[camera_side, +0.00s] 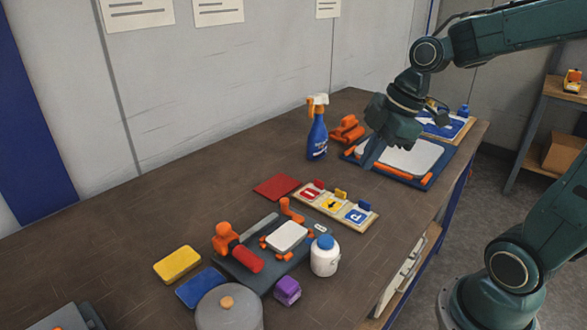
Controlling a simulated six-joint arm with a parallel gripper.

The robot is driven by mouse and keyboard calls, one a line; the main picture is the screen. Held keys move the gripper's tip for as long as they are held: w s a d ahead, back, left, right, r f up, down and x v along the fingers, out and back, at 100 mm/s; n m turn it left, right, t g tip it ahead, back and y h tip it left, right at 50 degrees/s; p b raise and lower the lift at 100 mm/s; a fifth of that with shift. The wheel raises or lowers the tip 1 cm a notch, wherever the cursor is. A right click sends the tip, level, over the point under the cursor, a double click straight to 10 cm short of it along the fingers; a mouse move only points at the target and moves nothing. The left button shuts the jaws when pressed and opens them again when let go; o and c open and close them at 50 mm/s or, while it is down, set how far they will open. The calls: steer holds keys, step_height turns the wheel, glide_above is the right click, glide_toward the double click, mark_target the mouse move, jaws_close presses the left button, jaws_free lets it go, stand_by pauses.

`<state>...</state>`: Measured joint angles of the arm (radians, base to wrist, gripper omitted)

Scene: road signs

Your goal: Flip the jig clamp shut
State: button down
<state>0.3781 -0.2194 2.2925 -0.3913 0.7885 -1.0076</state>
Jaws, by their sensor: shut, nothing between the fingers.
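My gripper (369,164) is shut and empty, pointing down over the left part of a blue jig base (428,182) at the far right of the bench. A pale panel (414,158) lies on this base, with an orange strip along its front edge. An orange clamp-like part (347,130) stands behind and left of my gripper, apart from it. A smaller dark jig (268,282) nearer the camera holds a white plate (287,236) between orange stops. An upright orange lever (291,210) stands at its back. I cannot tell which orange part is the task's clamp.
A blue spray bottle (317,136) stands left of my gripper. A tray of sign tiles (335,205), a white jar (324,257), a red roller (247,260), sponges (177,264) and a grey pot (229,310) crowd the near bench. The back-left bench (200,215) is clear.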

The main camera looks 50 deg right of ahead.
steer(key=shift+s+a+r+m+t+h, duration=0.1)
steer(key=shift+s+a+r+m+h, duration=0.2)
steer(key=shift+s+m, duration=0.45)
steer(key=shift+s+a+r+m+t+h, duration=0.1)
steer(key=shift+s+a+r+m, duration=0.3)
steer(key=shift+s+m, duration=0.35)
steer(key=shift+s+a+r+m+t+h, duration=0.1)
steer(key=shift+s+a+r+m+h, duration=0.25)
steer(key=shift+s+m, duration=0.4)
steer(key=shift+f, duration=0.1)
steer(key=shift+w+y, duration=0.15)
steer(key=shift+y, duration=0.1)
steer(key=w+d+f+n+y, duration=0.1)
steer(key=w+d+f+n, duration=0.1)
steer(key=w+n, duration=0.3)
steer(key=shift+d+f+g, duration=0.2)
steer(key=shift+d+g, duration=0.1)
steer(key=shift+g, duration=0.1)
steer(key=shift+s+a+r, duration=0.1)
steer(key=shift+s, duration=0.05)
